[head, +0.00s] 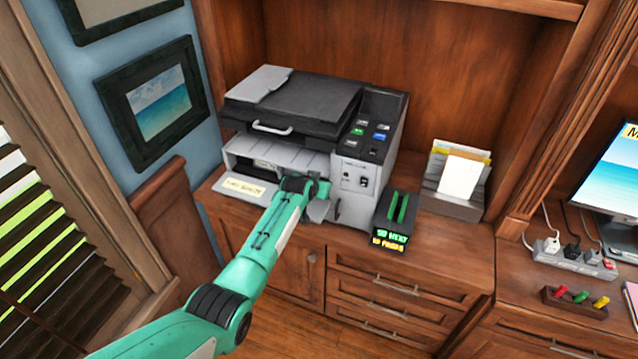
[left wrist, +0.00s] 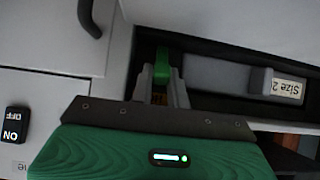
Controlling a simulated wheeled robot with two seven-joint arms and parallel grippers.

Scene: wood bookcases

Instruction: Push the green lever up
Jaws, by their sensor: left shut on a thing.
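The green lever (left wrist: 163,62) shows in the left wrist view, in the dark recess inside the printer's open front. My left gripper (left wrist: 162,82) has its two grey fingers on either side of the lever and is shut on it. In the head view my left arm reaches in from the lower left to the front of the grey and black printer (head: 360,150). There my left gripper (head: 318,207) is at the right end of the printer's opening, and the lever is hidden or too small to make out. My right gripper is not in view.
The printer's front flap (head: 240,190) is folded down left of my gripper. A black box with green slots (head: 396,222) stands right of the printer, then a paper holder (head: 455,180). In the left wrist view an ON/OFF switch (left wrist: 14,125) is at the left and a "Size" tab (left wrist: 277,85) at the right.

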